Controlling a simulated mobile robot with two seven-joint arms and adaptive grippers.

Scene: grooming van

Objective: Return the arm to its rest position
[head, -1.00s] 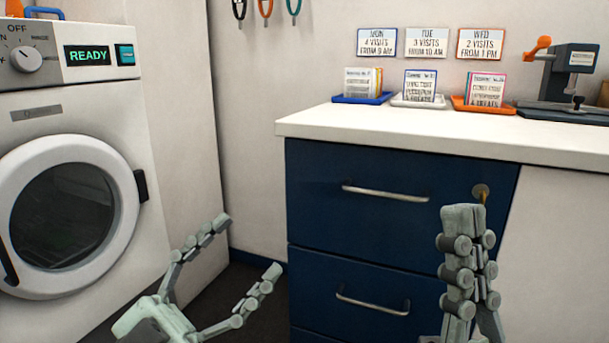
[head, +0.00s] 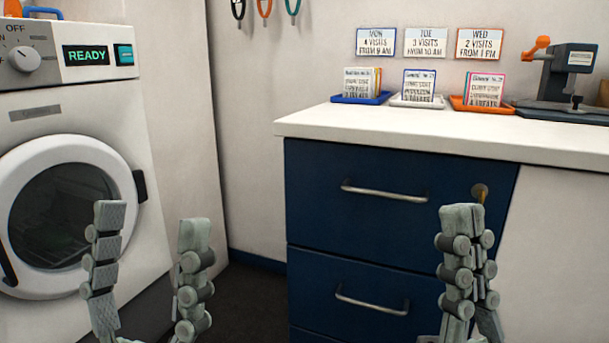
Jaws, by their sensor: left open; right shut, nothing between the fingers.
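My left gripper (head: 152,225) is at the lower left of the head view, in front of the washing machine and the dark floor. Its two fingers point up and stand apart, with nothing between them. My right gripper (head: 466,215) is at the lower right, in front of the blue drawers. It points up with its fingers together and holds nothing. The arms behind both grippers are mostly below the picture.
A white washing machine (head: 150,185) with a READY display stands at the left. Blue drawers (head: 330,230) sit under a white counter (head: 390,128). On it are a blue tray (head: 345,100), a white tray (head: 400,102), an orange tray (head: 470,107), all with cards, and a dark clamp-like device (head: 568,78).

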